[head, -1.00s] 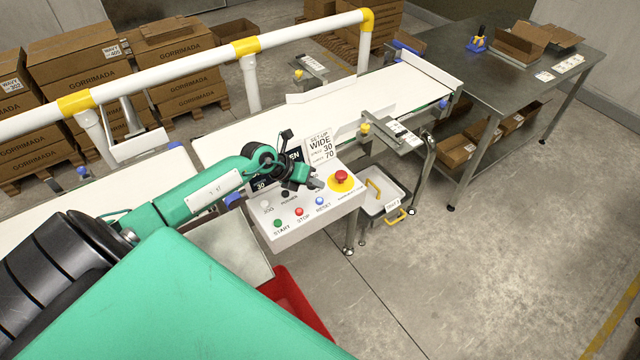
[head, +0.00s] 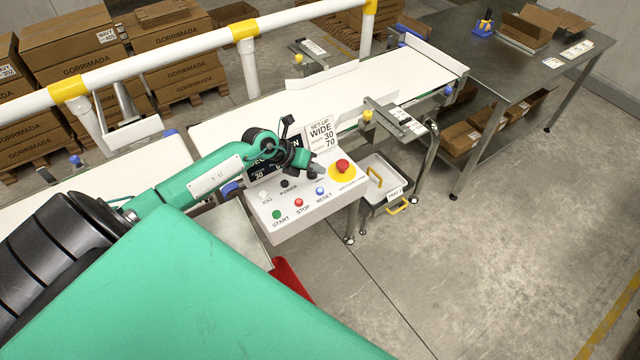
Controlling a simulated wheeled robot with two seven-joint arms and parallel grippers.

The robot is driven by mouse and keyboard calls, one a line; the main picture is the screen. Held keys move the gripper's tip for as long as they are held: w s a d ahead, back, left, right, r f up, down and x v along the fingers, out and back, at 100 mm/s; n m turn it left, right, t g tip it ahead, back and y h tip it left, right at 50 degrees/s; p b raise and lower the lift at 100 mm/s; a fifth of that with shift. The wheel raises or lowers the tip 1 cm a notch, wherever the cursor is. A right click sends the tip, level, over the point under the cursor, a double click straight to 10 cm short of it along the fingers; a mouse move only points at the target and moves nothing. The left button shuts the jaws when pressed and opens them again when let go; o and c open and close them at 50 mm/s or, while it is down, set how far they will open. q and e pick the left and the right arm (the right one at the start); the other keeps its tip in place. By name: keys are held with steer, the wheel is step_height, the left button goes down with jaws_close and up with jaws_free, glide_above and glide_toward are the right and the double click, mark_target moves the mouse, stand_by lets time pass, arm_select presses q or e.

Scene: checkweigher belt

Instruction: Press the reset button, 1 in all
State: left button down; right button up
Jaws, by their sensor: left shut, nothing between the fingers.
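The reset button is a small blue button (head: 320,191) on the sloped white control panel (head: 300,222), with the word RESET beneath it. My left gripper (head: 314,170) is shut and empty. In the picture it is just above the blue button, over the upper part of the panel, apart from the button. The gap in height is hard to judge. My right gripper is not in view.
On the same panel are a green START button (head: 277,214), a red STOP button (head: 298,202) and a red emergency button (head: 342,166) on yellow. A set-up card (head: 321,136) stands behind. A white guard rail (head: 160,72) runs beyond the belt (head: 270,112).

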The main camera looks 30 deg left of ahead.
arm_select(q)
steer(key=b, duration=0.3)
glide_above(316, 191)
step_height(316, 191, down, 6)
steer(key=shift+r, duration=0.25)
steer(key=shift+f+b, duration=0.4)
steer(key=shift+b, duration=0.1)
steer(key=shift+d, duration=0.1)
stand_by(0.9)
steer(key=shift+f, duration=0.15)
steer(key=shift+f, duration=0.25)
